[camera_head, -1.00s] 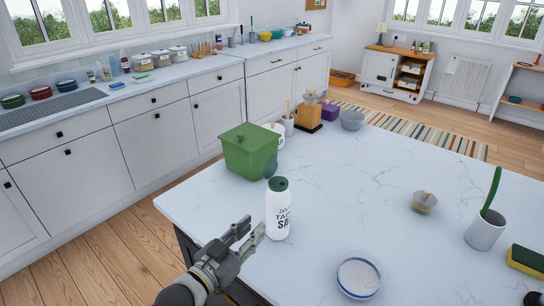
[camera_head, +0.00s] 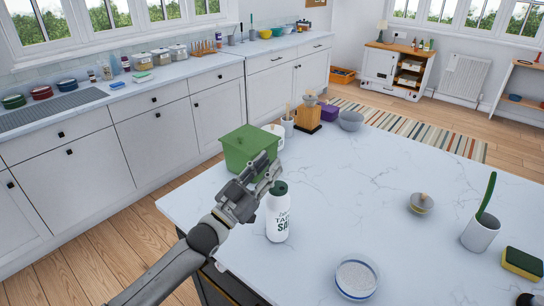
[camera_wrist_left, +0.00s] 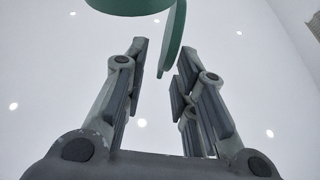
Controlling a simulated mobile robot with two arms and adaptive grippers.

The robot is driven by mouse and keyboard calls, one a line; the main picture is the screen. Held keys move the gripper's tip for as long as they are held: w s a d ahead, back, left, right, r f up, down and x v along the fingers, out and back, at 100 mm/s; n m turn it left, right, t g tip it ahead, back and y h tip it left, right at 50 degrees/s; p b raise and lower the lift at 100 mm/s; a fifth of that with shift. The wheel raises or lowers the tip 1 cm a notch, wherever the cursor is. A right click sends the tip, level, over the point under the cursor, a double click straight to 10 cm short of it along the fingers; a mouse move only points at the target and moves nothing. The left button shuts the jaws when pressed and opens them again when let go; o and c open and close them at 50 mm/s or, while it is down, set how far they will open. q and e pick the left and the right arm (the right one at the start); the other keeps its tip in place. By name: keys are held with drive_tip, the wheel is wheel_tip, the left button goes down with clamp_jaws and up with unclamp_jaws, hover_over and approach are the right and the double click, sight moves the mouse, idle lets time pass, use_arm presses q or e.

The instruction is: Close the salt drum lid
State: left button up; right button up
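The salt drum (camera_head: 278,222) is a white cylinder with dark lettering and a dark green top, upright on the marble island. My left gripper (camera_head: 268,170) is raised beside the drum's upper left, its fingers pointing up and to the right. In the left wrist view the gripper's two fingers (camera_wrist_left: 160,72) stand apart with nothing between their pads. A green thin disc (camera_wrist_left: 173,38), seen nearly edge-on, is just beyond the fingertips and looks like the flipped-up lid. Another green piece (camera_wrist_left: 115,5) is cut off at the top. In the head view the gripper hides the lid. My right gripper is out of view.
A green bin (camera_head: 246,147) stands behind my left gripper, with a white mug (camera_head: 276,130) next to it. A bowl of white grains (camera_head: 356,277) is in front right of the drum. The island's middle is clear.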

use_arm(q)
drive_tip(key=shift+x, duration=1)
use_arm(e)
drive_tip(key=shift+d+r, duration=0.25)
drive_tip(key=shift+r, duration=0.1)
use_arm(q)
clamp_jaws()
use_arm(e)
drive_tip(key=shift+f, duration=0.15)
